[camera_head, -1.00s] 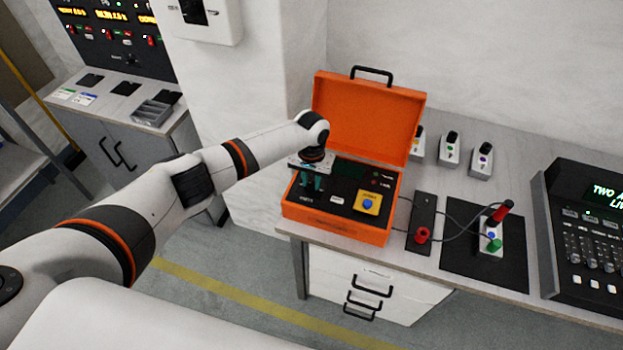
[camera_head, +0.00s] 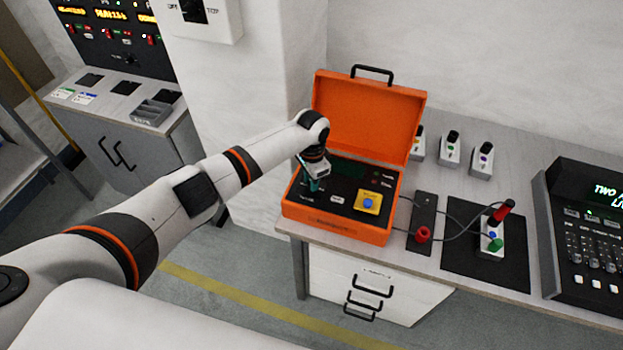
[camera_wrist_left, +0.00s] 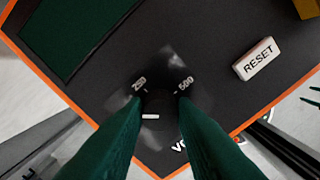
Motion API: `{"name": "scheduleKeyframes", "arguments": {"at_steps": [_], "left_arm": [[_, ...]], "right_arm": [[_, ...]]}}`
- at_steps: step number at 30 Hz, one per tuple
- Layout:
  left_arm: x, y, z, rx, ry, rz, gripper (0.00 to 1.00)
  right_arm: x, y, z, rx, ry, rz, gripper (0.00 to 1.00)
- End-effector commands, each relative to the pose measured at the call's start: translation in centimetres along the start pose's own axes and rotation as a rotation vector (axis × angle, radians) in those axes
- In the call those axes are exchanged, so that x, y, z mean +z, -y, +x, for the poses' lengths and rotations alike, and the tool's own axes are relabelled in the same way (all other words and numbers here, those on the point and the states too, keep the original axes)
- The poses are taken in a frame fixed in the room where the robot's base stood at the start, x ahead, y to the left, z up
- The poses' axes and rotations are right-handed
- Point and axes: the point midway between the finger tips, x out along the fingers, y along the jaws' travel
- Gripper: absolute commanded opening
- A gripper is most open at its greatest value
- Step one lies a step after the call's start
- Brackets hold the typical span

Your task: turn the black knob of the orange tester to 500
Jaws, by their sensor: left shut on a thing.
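The orange tester (camera_head: 335,228) stands open on the bench, its lid tilted up at the back. Its black knob (camera_wrist_left: 158,103) sits on the dark panel, between printed marks that read about 250 on the left and 500 on the right. A short white line (camera_wrist_left: 150,116) shows at the knob's lower left, partly between the fingers. My left gripper (camera_head: 312,186) points down at the tester's left side. In the left wrist view its green fingers (camera_wrist_left: 160,112) are shut on the knob from both sides and hide part of it.
The panel also carries a white RESET button (camera_wrist_left: 257,60), a dark green screen (camera_wrist_left: 78,32) and a yellow plate with a blue button (camera_head: 368,203). Right of the tester are red and green plugs with cables (camera_head: 423,235). The raised lid (camera_head: 368,120) stands close behind my gripper.

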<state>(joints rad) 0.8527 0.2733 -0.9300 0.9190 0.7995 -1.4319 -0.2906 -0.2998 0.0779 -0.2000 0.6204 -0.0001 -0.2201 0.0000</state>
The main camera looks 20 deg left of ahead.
Motion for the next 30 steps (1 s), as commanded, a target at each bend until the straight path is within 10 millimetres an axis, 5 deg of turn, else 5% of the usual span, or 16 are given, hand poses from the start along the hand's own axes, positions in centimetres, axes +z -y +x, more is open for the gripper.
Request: {"name": "scheduleKeyframes", "arguments": {"at_steps": [30], "left_arm": [[0.1,-0.1,-0.1,0.004,0.003,0.967,0.02]], "right_arm": [[-0.2,0.2,1.4,-0.003,-0.001,-0.001,0.48]]}}
